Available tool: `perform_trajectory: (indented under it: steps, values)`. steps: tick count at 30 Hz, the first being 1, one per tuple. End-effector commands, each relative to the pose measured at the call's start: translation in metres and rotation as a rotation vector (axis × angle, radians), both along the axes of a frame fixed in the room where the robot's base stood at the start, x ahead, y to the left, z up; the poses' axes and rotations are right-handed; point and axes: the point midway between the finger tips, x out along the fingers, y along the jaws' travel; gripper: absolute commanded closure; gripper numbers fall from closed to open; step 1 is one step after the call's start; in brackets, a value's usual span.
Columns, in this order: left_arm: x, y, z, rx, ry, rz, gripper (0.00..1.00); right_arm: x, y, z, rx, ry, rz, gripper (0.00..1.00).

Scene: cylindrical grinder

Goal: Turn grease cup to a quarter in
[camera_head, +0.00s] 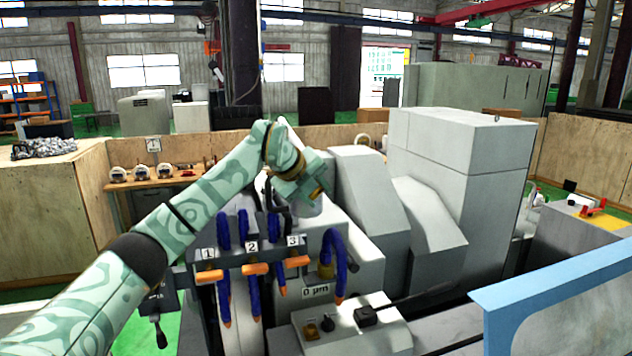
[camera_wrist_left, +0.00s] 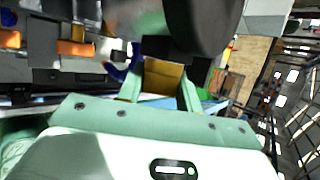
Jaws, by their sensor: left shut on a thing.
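My left arm reaches in from the left in the head view, and its green gripper (camera_head: 306,192) points down at the machine behind the numbered hoses. In the left wrist view the two green fingers (camera_wrist_left: 164,90) are shut on a brass-coloured thing (camera_wrist_left: 166,76), which I take to be the grease cup. Its far end and any turn mark are hidden, so I cannot tell how far it is turned. In the head view the gripper and arm cover it. My right gripper is not in view.
Blue hoses with orange tips (camera_head: 252,268) hang from a bar marked 1, 2, 3 in front of the gripper. A large dark rounded part (camera_wrist_left: 203,22) is close to the fingers. Grey machine covers (camera_head: 372,200) stand to the right. A blue-edged panel (camera_head: 545,280) is at front right.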

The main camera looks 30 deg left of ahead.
Motion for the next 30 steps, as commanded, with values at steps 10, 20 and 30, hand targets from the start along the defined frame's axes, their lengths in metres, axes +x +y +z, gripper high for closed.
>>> perform_trajectory:
  steps: [10, 20, 30]
  values:
    - [0.0007, -0.0008, 0.0011, 0.209, 0.246, 0.003, 0.88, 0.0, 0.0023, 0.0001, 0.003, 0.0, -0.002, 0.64]
    - [0.0003, -0.0011, -0.0002, 0.364, 0.428, 0.002, 0.88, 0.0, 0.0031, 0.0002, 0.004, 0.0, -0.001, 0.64]
    - [0.0002, -0.0008, -0.0013, 0.438, 0.515, 0.0, 0.88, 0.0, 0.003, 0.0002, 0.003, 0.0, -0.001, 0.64]
